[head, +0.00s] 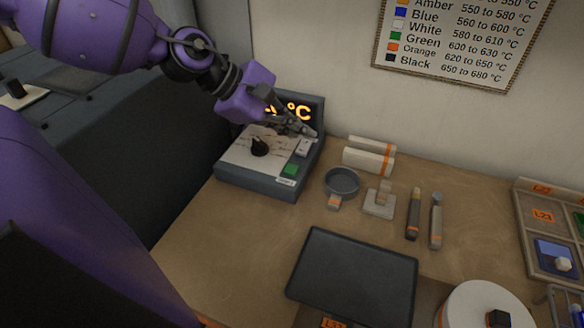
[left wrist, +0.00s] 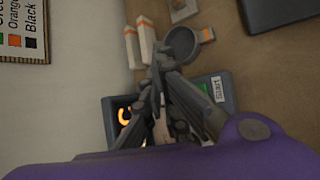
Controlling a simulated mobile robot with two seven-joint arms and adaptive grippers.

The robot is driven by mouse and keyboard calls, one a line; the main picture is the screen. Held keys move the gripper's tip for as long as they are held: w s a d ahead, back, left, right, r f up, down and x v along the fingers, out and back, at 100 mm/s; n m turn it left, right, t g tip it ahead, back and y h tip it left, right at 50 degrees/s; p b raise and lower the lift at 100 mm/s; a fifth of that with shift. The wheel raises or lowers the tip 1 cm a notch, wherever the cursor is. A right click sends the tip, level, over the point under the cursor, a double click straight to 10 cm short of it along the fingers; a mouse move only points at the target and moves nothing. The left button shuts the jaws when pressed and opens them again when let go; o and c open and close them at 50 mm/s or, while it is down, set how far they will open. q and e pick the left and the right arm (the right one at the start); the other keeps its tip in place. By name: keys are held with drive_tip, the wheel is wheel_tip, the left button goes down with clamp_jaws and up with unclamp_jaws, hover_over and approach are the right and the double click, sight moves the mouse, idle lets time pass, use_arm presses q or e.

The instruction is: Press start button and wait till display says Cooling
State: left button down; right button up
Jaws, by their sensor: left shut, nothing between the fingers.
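A grey control box (head: 232,176) stands at the back left of the wooden table. It has a white panel with a black knob (head: 259,147), a white switch (head: 304,147) at its upper right and a green start button (head: 290,170) at its lower right. Its display (head: 299,112) shows orange characters ending in °C; my left gripper hides the rest. My left gripper (head: 309,132) is shut and empty, over the box in front of the display, near the white switch. In the left wrist view the green button, labelled Start (left wrist: 217,89), lies beside the fingers. My right gripper is not in view.
A grey round pan (head: 342,181), white blocks (head: 368,159), a small stand (head: 380,200) and two tools (head: 413,214) lie right of the box. A dark tray (head: 353,277) lies in front. A temperature chart (head: 460,35) hangs on the wall.

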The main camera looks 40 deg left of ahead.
use_arm(q)
drive_tip(key=b, duration=0.2)
hover_over(295, 174)
wheel_tip(295, 174, down, 6)
drive_tip(key=shift+f, duration=1)
idle(0.6)
drive_tip(key=shift+f+b, duration=0.35)
drive_tip(key=shift+f, duration=0.05)
drive_tip(key=shift+f, duration=0.45)
idle(0.5)
idle(0.3)
drive_tip(key=shift+r, duration=0.9)
drive_tip(key=shift+r+p, duration=0.1)
drive_tip(key=shift+p, duration=0.2)
